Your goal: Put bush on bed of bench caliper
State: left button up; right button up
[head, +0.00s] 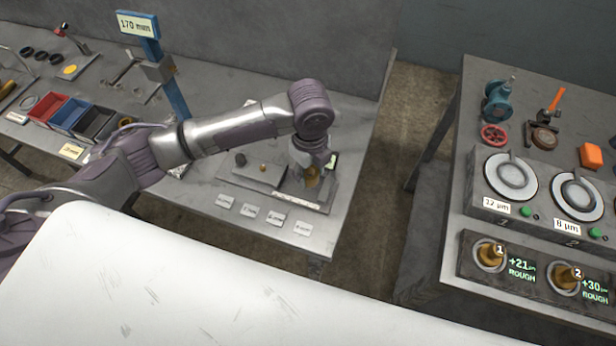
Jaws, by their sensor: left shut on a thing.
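The bench caliper (236,184) is a low grey device on a flat base near the front right of the left bench. My left gripper (310,168) points down over its right end. It is shut on a brass-coloured bush (312,179), which is partly hidden by the fingers. The bush is at or just above the caliper's bed; I cannot tell whether it touches. My right gripper is not in view.
Several small labels (249,211) lie in front of the caliper. A blue post with a "170 mm" sign (136,24) and coloured bins (68,113) stand to the left. Past a floor gap, the right bench carries round gauges (511,177) and two numbered brass bushes (490,255).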

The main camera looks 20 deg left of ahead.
aim_at(308, 181)
pick_arm(q)
jog(key=shift+w+a+f, duration=0.15)
jog(key=shift+a+f, duration=0.05)
jog(key=shift+f+p, duration=0.3)
jog(key=shift+f, duration=1.65)
jog(key=shift+f, duration=0.1)
jog(key=o, duration=1.3)
notch_tip(308, 181, up, 12)
jog(key=shift+r+b, duration=0.15)
jog(key=shift+b, duration=0.5)
